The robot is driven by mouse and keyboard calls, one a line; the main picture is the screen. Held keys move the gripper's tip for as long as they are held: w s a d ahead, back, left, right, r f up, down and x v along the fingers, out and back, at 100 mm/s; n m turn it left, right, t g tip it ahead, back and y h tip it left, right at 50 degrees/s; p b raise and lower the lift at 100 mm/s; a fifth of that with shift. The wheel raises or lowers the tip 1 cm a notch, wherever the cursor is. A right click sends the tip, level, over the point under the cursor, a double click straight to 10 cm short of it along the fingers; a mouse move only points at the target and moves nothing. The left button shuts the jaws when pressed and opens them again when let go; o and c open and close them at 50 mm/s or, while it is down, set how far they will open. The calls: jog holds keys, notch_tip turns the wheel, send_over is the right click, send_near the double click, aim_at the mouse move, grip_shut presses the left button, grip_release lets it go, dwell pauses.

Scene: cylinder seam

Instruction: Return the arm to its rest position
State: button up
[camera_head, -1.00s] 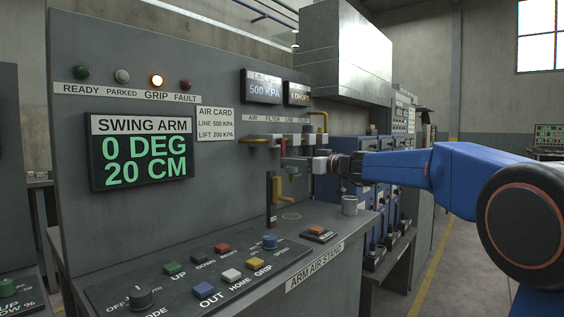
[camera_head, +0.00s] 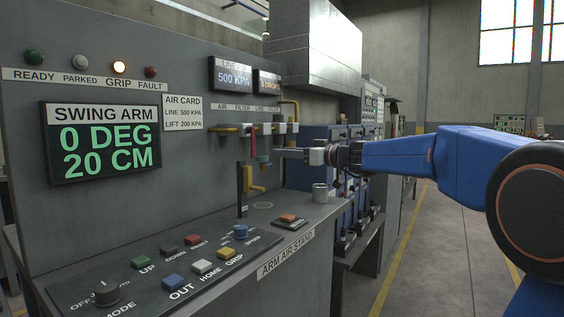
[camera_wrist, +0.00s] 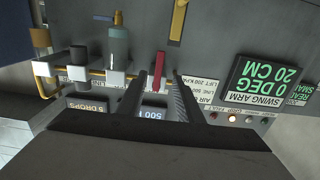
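My arm reaches in from the right in the head view, blue with a dark wrist. My gripper (camera_head: 279,152) points left toward the panel, to the right of a red lever (camera_head: 253,142) on the air line and apart from it. In the wrist view, its two dark fingers (camera_wrist: 168,72) stand apart with nothing gripped. The red lever (camera_wrist: 160,69) shows between and beyond the fingertips. The swing arm display (camera_head: 101,141) reads 0 DEG and 20 CM.
The sloped console (camera_head: 172,283) below has several buttons and a mode knob. A grey cup (camera_head: 320,193) stands at the stand's right edge. Blue cabinets (camera_head: 318,150) lie behind my wrist. Open floor (camera_head: 433,262) lies to the right.

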jog(key=s+d+f+m+g+h, duration=0.25)
jog(key=s+f, duration=0.55)
jog(key=s, duration=0.4)
jog(key=s+d+f+m+g+h, duration=0.1)
jog(key=s+d+f+g+h, duration=0.15)
jog(key=s+f, duration=0.75)
jog(key=s+d+f+m+h, duration=0.2)
jog(key=s+d+f, duration=0.3)
jog(key=s, duration=0.4)
jog(key=s+d+f+m+h, duration=0.2)
jog(key=s+d+f+h, duration=0.2)
jog(key=s+f, duration=0.4)
jog(key=s+d+f+m+g+h, duration=0.1)
jog(key=s+d+f+m+h, duration=0.2)
jog(key=s+d+f, duration=0.3)
jog(key=s+f, duration=0.1)
jog(key=s, duration=0.3)
jog(key=shift+s+d, duration=0.25)
jog(key=shift+d, duration=0.15)
